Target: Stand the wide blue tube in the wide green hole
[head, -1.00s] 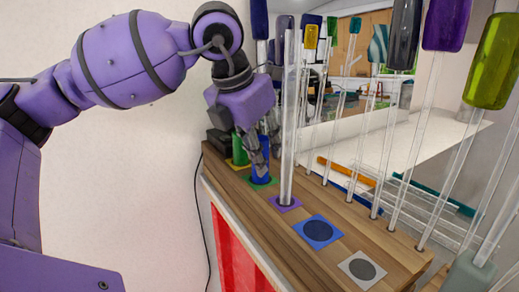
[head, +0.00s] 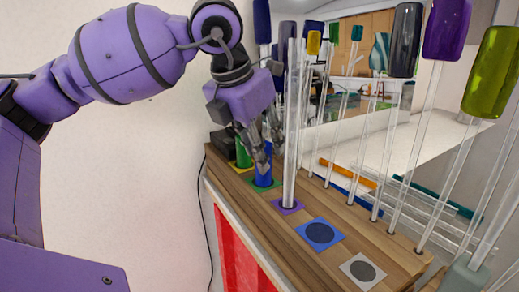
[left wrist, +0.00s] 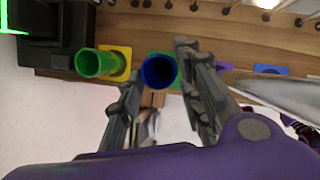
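The wide blue tube (head: 264,174) stands upright at the green-marked hole (head: 278,184) on the wooden rack. The left wrist view looks down into its open top (left wrist: 160,72), with the green marking partly hidden behind it. My left gripper (head: 266,152) is at the tube's upper part. In the left wrist view its two fingers (left wrist: 158,85) are spread on either side of the tube, with visible gaps, so it looks open. The tube's bottom end inside the hole is not visible. My right gripper is not in view.
A green tube (left wrist: 97,63) stands by the yellow marking beside the blue tube. A tall clear tube (head: 291,130) stands close on the other side, at the purple marking (head: 287,206). Blue (head: 320,232) and grey (head: 362,271) markings are free. Several colour-topped glass rods line the rack's far side.

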